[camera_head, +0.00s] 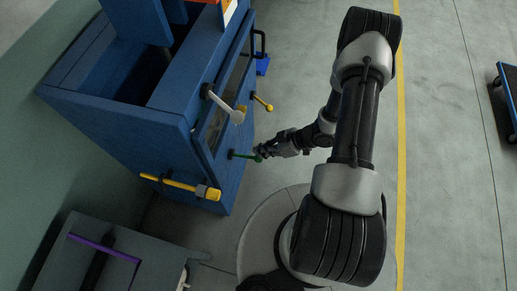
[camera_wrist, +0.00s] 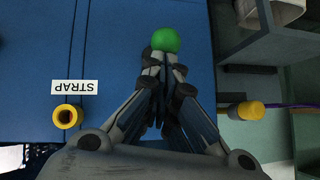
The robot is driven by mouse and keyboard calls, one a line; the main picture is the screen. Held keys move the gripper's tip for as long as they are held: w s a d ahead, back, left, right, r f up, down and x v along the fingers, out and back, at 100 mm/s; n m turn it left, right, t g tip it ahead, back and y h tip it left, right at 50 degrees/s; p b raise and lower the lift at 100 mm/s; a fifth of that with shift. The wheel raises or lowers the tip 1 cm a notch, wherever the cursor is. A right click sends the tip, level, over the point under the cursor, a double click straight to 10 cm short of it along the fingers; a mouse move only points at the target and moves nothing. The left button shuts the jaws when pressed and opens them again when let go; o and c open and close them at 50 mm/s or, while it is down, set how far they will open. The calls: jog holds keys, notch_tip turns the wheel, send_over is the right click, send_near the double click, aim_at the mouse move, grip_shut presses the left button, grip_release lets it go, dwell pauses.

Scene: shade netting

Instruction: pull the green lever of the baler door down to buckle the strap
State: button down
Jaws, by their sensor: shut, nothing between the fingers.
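The blue baler (camera_head: 125,130) stands at the left in the head view. Its green lever (camera_head: 245,156) sticks out of the side facing my arm. My gripper (camera_head: 262,152) is at the lever's outer end. In the wrist view the lever's round green knob (camera_wrist: 165,40) shows just beyond my fingertips (camera_wrist: 164,62). The fingers are shut with nothing between them; whether they touch the knob I cannot tell. A white STRAP label (camera_wrist: 75,87), upside down, is on the blue face (camera_wrist: 110,30). The strap itself I cannot make out.
A white-grey lever (camera_head: 228,108) and a yellow-knobbed lever (camera_head: 263,103) stick out above the green one. A yellow bar (camera_head: 180,186) crosses the baler's lower left face. A grey bench (camera_head: 100,255) stands at lower left. Open floor (camera_head: 440,150) lies to the right.

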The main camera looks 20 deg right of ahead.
notch_tip(320, 180, down, 9)
jog(key=s+d+b, duration=0.1)
jog(key=b, duration=0.3)
jog(key=shift+d+y, duration=0.3)
jog(key=shift+s, duration=0.1)
jog(key=shift+r, duration=0.1)
